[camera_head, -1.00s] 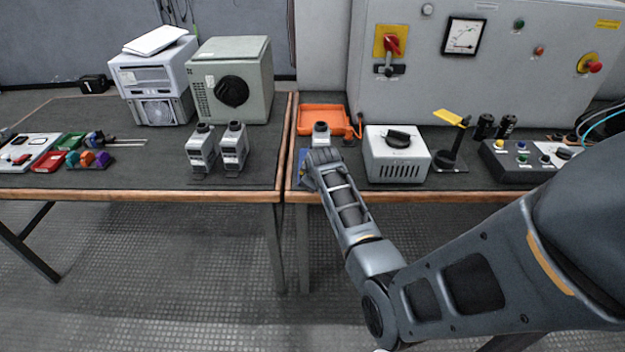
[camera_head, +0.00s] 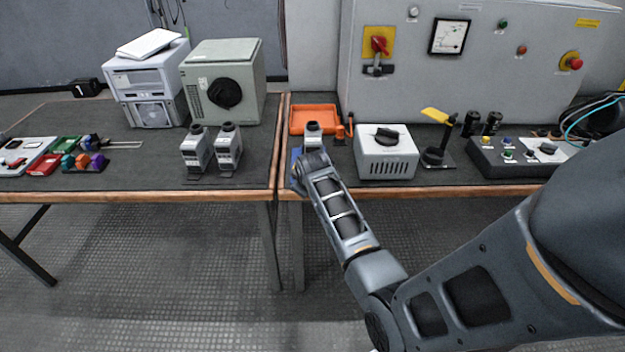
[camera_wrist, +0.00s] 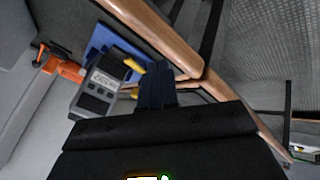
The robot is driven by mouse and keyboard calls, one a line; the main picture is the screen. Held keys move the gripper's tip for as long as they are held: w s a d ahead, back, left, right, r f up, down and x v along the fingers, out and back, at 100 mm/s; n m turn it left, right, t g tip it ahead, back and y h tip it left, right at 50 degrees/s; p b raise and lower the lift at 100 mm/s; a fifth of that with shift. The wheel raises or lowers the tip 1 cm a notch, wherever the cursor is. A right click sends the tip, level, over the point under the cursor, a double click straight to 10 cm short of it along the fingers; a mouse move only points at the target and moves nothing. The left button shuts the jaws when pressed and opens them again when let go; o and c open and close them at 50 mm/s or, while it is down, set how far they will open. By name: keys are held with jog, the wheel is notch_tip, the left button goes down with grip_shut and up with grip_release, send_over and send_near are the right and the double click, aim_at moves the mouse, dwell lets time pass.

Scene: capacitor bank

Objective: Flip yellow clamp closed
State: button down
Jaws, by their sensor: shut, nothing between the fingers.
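A grey device with a small display (camera_wrist: 101,86) sits on a blue base (camera_wrist: 103,42) in the wrist view. A yellow piece (camera_wrist: 134,65), seemingly the clamp, sticks out beside it, near my fingers. More yellow shows just below; whether the clamp stands open is unclear. My gripper (camera_wrist: 157,72) is shut and empty, its dark fingers close to the yellow part; touching or apart cannot be told. In the head view the grey device (camera_head: 313,131) stands at the table's front, partly hidden by my arm, and the clamp is hidden.
An orange tray (camera_head: 314,108) lies behind the device. A white box with a black knob (camera_head: 386,164) is to its right, then a black stand with a yellow lever (camera_head: 437,116). Two grey devices (camera_head: 229,149) stand on the left table (camera_head: 120,185). A wooden edge (camera_wrist: 163,38) runs close to my fingers.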

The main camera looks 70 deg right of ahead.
jog(key=s+v, duration=0.1)
jog(key=v, duration=0.7)
jog(key=shift+d, duration=0.3)
